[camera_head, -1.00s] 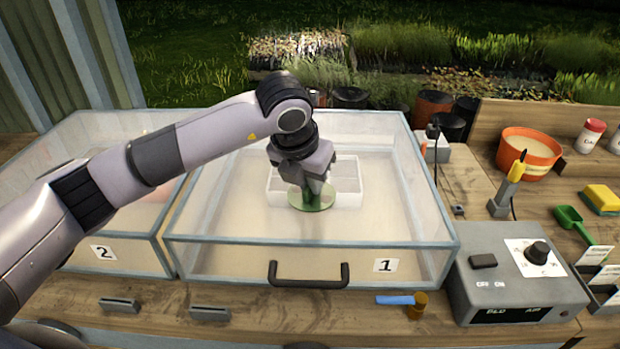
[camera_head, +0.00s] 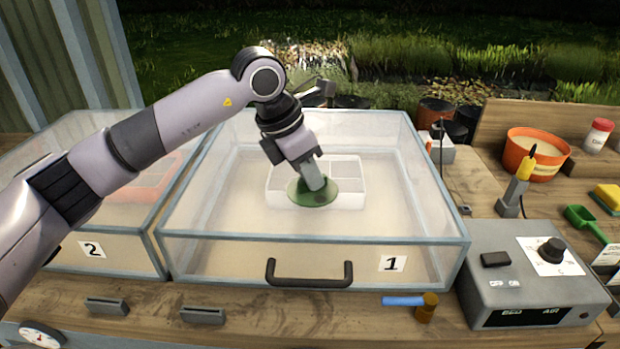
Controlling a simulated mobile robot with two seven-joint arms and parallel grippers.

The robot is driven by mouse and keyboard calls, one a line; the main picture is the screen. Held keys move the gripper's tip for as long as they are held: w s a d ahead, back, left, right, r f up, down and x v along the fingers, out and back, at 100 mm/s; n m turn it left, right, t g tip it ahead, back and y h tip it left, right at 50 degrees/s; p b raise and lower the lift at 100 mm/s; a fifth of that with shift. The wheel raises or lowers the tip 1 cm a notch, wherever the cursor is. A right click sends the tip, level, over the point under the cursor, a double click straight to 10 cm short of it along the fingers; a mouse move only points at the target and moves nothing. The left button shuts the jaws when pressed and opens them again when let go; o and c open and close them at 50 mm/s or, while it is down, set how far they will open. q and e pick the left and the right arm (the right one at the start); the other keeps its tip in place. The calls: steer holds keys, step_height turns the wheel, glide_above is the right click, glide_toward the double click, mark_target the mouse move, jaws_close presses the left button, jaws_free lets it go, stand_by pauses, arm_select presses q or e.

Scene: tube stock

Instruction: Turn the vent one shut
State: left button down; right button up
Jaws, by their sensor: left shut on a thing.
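The clear-lidded propagator marked 1 (camera_head: 392,263) stands in the middle of the bench, with a dark handle (camera_head: 309,274) on its front. A round green vent disc (camera_head: 300,196) sits on its clear lid, above a white divided tray (camera_head: 350,172) inside. My left gripper (camera_head: 314,184) reaches down from above and is shut on the vent, its jaws pointing down and tilted. The jaws hide part of the disc, and I cannot tell whether its openings are covered. My right gripper is not in view.
A second clear box marked 2 (camera_head: 91,249) stands close on the left. To the right are a grey control box (camera_head: 530,275), a yellow-handled tool in a stand (camera_head: 517,185) and an orange tub (camera_head: 537,155). A blue-handled mallet (camera_head: 410,302) lies in front.

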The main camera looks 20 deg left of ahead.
arm_select(q)
steer(key=m, duration=0.2)
steer(key=shift+w+m+g+h, duration=0.1)
steer(key=shift+m+g+h, duration=0.2)
steer(key=shift+g, duration=0.1)
steer(key=shift+a+m+g, duration=0.1)
steer(key=shift+m+g, duration=0.4)
steer(key=shift+m, duration=0.9)
steer(key=c, duration=1.2)
jaws_free()
steer(key=shift+o, duration=0.2)
steer(key=w+v, duration=0.1)
steer(key=v, duration=0.6)
steer(key=shift+s+a+b, duration=0.15)
steer(key=shift+s+b, duration=0.15)
steer(key=shift+s, duration=0.15)
